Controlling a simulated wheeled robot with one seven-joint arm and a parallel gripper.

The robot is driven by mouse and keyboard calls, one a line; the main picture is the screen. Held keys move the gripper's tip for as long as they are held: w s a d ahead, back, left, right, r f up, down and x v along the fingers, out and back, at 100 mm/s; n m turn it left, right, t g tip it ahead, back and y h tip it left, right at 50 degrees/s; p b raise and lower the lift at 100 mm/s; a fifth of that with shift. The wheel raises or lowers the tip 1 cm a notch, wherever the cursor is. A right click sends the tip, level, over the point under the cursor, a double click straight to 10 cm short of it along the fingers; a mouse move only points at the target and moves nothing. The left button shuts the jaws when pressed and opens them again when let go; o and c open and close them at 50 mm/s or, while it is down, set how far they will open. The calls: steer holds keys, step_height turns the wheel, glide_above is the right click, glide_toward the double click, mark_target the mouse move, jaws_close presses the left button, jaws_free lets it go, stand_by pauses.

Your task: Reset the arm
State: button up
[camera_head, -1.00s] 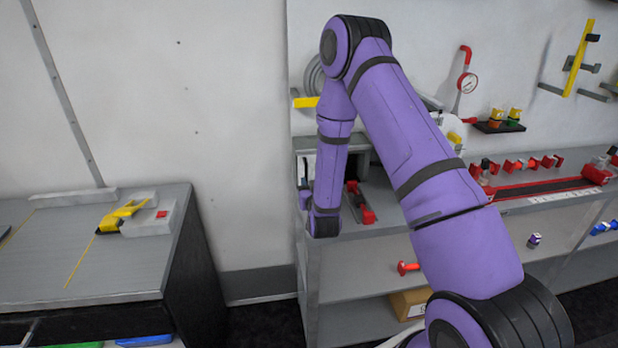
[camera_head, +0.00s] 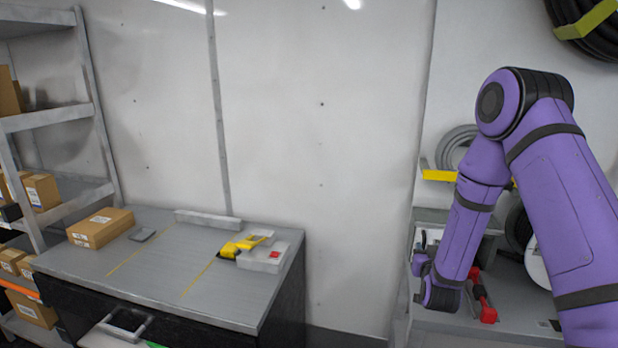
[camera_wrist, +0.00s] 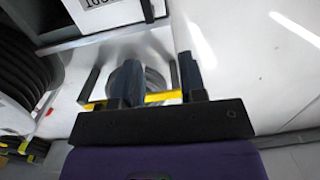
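My purple arm (camera_head: 560,190) is folded at the right of the head view, with its elbow up and its forearm hanging down in front of the shelf unit. In the head view the gripper's fingers are hidden. In the wrist view my gripper (camera_wrist: 159,78) shows two dark fingers standing well apart with nothing between them. Behind the fingers is a grey hose coil (camera_wrist: 150,82) on a yellow bracket, apart from them.
A grey bench (camera_head: 160,262) at left carries a yellow tool (camera_head: 240,246), a pale case and a cardboard box (camera_head: 101,228). Racks with boxes stand far left. The shelf unit (camera_head: 420,318) with a red-handled item (camera_head: 482,298) is close to my forearm. The wall between is clear.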

steer(key=s+a+r+n+g+y, duration=0.1)
steer(key=s+r+g, duration=0.15)
steer(key=r, duration=0.45)
steer(key=s+a+r+g+y, duration=0.15)
steer(key=s+r, duration=0.25)
steer(key=r, duration=0.4)
steer(key=s+a+r+n+g+y, duration=0.1)
steer(key=s+a+r, duration=0.15)
steer(key=r, duration=0.45)
steer(key=s+r+g, duration=0.3)
steer(key=s+r, duration=0.1)
steer(key=s, duration=1.1)
steer(key=s+r+n+g, duration=0.1)
steer(key=s+r+g, duration=0.2)
steer(key=s, duration=1.2)
steer(key=shift+r+y, duration=0.35)
steer(key=shift+r, duration=0.15)
